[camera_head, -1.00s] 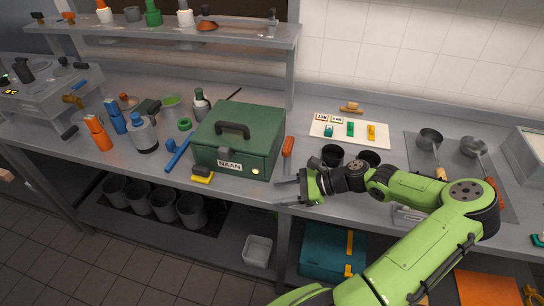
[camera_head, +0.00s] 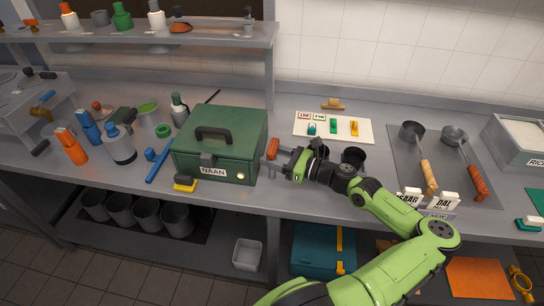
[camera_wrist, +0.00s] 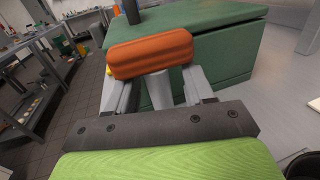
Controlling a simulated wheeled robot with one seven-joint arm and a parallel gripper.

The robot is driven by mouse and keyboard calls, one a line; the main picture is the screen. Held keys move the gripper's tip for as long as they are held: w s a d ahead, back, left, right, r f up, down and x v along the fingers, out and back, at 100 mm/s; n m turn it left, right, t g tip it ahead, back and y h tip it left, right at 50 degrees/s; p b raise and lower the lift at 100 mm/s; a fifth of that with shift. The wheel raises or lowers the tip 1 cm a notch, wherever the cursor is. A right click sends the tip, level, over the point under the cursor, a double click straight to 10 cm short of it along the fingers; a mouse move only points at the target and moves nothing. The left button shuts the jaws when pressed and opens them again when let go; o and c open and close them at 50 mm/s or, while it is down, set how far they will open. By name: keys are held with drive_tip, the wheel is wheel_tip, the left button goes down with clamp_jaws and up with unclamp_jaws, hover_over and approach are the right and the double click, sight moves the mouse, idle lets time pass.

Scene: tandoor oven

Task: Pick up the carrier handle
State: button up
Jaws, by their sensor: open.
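An orange handle (camera_head: 273,148) stands on the counter just right of the green NAAN box (camera_head: 226,150). In the wrist view the orange handle (camera_wrist: 150,54) is a rounded bar on a grey stem, lying across just beyond my fingers. My gripper (camera_head: 272,166) is open, low over the counter beside the box, with its fingers pointing at the handle. In the wrist view the grey stem shows between the fingers of my gripper (camera_wrist: 162,90). I cannot tell whether they touch it. The green box has a dark handle (camera_head: 213,132) on its lid.
Dark cups (camera_head: 353,157) stand close behind my wrist. A white board with coloured tags (camera_head: 355,138) lies farther back. Two pans are on the right.

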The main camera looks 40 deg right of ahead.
drive_tip(key=shift+a, duration=0.1)
drive_tip(key=shift+c, duration=0.5)
clamp_jaws()
